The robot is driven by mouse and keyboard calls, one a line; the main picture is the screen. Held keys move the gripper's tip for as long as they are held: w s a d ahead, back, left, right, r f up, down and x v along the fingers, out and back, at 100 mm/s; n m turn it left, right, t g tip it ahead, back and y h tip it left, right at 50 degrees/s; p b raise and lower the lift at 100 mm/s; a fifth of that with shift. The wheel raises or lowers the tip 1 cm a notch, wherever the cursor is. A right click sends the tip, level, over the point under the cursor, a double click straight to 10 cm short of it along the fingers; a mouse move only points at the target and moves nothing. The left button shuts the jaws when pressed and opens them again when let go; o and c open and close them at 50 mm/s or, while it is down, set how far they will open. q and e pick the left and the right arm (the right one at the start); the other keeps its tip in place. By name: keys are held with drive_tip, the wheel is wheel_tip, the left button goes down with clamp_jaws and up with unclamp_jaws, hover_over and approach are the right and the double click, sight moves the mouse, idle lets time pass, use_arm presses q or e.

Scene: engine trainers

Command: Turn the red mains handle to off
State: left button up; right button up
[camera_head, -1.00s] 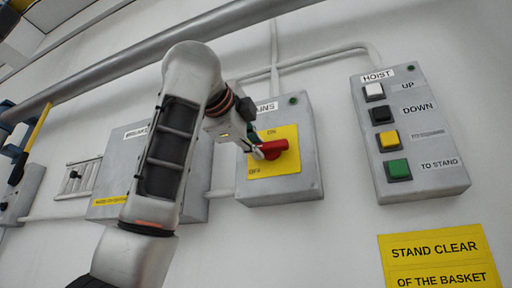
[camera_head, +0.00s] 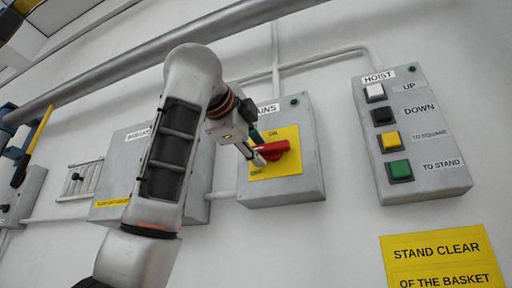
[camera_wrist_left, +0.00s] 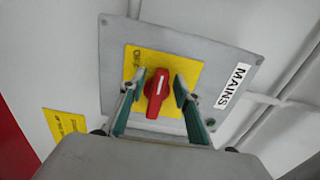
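The red mains handle (camera_head: 273,150) sits on a yellow plate (camera_head: 288,165) on the grey MAINS box (camera_head: 310,180). In the head view the handle lies nearly level, its right end slightly raised. ON is marked above it and OFF at lower left. My left gripper (camera_head: 257,150) reaches it from the left. In the left wrist view the handle (camera_wrist_left: 157,92) stands between the two spread fingers of the left gripper (camera_wrist_left: 155,90), with a visible gap on each side. My right gripper is in no view.
The HOIST box (camera_head: 425,178) with several push buttons is on the wall to the right. A yellow STAND CLEAR sign (camera_head: 438,262) is below it. Another grey box (camera_head: 117,160) is partly behind my left arm. A thick pipe (camera_head: 130,62) crosses above.

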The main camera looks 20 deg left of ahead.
use_arm(q)
drive_tip(key=shift+s, duration=0.1)
drive_tip(key=s, duration=1.1)
drive_tip(key=shift+s+a, duration=0.2)
drive_tip(key=shift+s, duration=0.2)
